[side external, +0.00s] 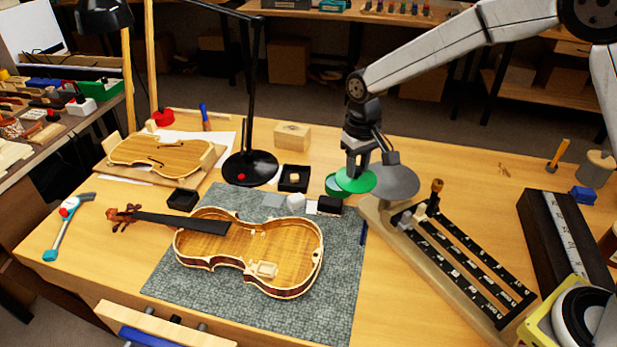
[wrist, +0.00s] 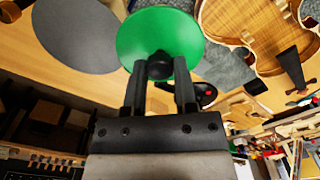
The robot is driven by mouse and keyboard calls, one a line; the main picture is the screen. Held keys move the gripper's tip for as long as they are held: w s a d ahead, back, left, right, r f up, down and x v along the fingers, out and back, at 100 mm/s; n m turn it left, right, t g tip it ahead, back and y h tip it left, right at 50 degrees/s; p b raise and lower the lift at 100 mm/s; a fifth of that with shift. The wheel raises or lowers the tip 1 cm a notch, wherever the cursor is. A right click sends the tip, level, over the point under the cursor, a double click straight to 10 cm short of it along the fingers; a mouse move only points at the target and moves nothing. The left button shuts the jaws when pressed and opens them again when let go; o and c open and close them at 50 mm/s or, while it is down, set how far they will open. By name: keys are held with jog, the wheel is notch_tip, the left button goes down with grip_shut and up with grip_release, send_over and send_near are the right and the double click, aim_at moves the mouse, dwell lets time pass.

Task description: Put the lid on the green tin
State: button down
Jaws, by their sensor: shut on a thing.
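My gripper (side external: 357,164) points down over the bench and is shut on the dark knob of the round green lid (side external: 356,181). In the wrist view, my gripper (wrist: 160,72) has its fingers either side of that knob, and the green lid (wrist: 160,32) spreads out beyond them. A darker green round thing, apparently the green tin (side external: 333,187), shows just left of the lid in the side view, partly covered by it. The lid overlaps it in the picture but sits off to its right. I cannot tell whether they touch.
A grey disc (side external: 395,182) is close on the lid's right, beside a wooden board with black rails (side external: 462,262). An open violin body (side external: 250,250) lies on a grey mat (side external: 345,290) in front. A black lamp base (side external: 249,168) and small black box (side external: 294,178) stand left.

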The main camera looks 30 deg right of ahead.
jog(key=w+d+f, duration=0.1)
jog(key=w+d, duration=0.3)
jog(key=w, duration=0.4)
jog(key=w+d+f, duration=0.1)
jog(key=w+d, duration=0.4)
jog(key=w, duration=0.4)
notch_tip(320, 180, down, 8)
jog(key=shift+a+r, duration=0.15)
jog(key=shift+s, duration=0.1)
jog(key=shift+f, duration=3.2)
jog(key=shift+f, duration=0.15)
dwell(0.4)
grip_release()
dwell(0.5)
